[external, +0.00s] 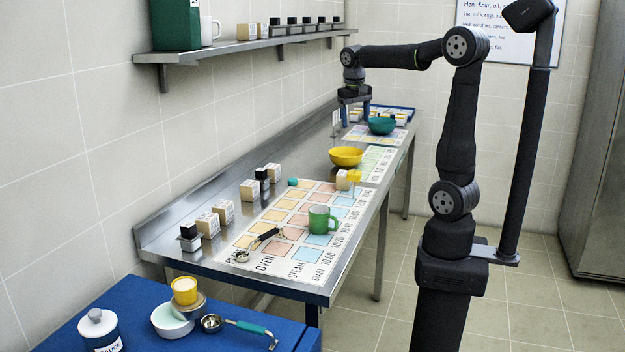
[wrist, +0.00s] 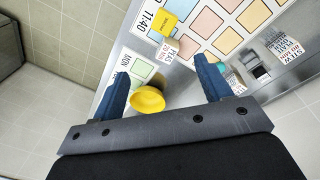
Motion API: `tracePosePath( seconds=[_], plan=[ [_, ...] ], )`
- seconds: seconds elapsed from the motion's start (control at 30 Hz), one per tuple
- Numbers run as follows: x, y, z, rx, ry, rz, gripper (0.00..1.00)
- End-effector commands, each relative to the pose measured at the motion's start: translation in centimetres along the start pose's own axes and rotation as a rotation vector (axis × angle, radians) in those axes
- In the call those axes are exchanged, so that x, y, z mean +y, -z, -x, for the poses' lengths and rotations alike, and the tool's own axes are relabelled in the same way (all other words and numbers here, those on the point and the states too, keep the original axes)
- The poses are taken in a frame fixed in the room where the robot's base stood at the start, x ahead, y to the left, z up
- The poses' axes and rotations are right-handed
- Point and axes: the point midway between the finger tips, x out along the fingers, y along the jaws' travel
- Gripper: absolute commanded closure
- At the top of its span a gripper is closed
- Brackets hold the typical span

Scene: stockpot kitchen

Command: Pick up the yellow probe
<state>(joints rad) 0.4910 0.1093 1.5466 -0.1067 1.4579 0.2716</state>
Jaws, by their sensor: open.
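The yellow probe (external: 354,176) stands at the right edge of the chart on the steel counter, beside a small pale box (external: 342,181). In the wrist view a yellow labelled top, which looks like the probe (wrist: 163,24), shows beyond the fingertips, next to a white labelled box (wrist: 167,51). My gripper (external: 356,114) is open and empty, high above the far part of the counter. In the wrist view its blue fingers (wrist: 163,78) are spread wide, well apart from the probe. The probe's lower part is hard to make out.
A yellow bowl (external: 346,157) lies beyond the probe; in the wrist view this bowl (wrist: 148,99) shows between the fingers. A teal bowl (external: 382,126) stands farther back. Small boxes line the wall side.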

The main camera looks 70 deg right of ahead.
Motion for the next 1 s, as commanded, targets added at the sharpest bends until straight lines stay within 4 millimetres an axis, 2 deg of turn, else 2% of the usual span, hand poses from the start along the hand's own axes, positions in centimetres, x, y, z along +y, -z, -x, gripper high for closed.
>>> tracePosePath(
  seconds=[0.4,0.8,1.0],
  plan=[
    [-1.6,-1.9,-3.0,0.033,-0.13,0.999,0.29],
    [-3.0,-3.6,-5.5,-0.028,-0.287,1.958,0.29],
    [-3.5,-4.2,-6.3,-0.075,-0.343,2.279,0.29]
  ],
)
